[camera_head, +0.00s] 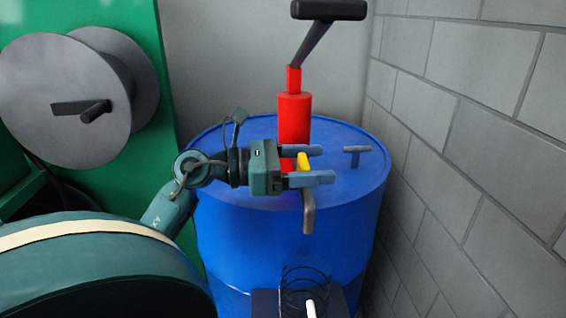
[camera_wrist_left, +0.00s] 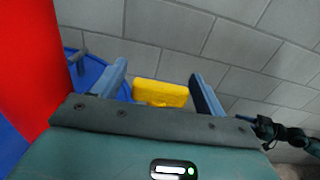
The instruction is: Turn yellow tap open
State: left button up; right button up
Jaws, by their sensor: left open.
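A yellow tap handle (camera_head: 303,161) sits at the front of a red hand pump (camera_head: 294,118) that stands on a blue drum (camera_head: 250,230). A grey-brown spout (camera_head: 308,212) hangs down below the handle. My left gripper (camera_head: 328,165) is open, with its two fingers pointing right on either side of the yellow handle. In the left wrist view the yellow handle (camera_wrist_left: 160,93) lies between the two blue-grey fingers (camera_wrist_left: 158,82), with gaps beside it. I cannot tell whether either finger touches it. My right gripper is not clearly in the head view.
A grey T-shaped fitting (camera_head: 357,153) stands on the drum top at right. The black pump handle (camera_head: 328,10) rises above. A grey brick wall (camera_head: 470,130) closes the right side. A green machine with a grey reel (camera_head: 65,100) stands at left.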

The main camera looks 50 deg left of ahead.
pick_arm(q)
jog(key=b+v, duration=0.1)
jog(key=v, duration=1.1)
jog(key=shift+s+a, duration=0.2)
jog(key=shift+s, duration=0.05)
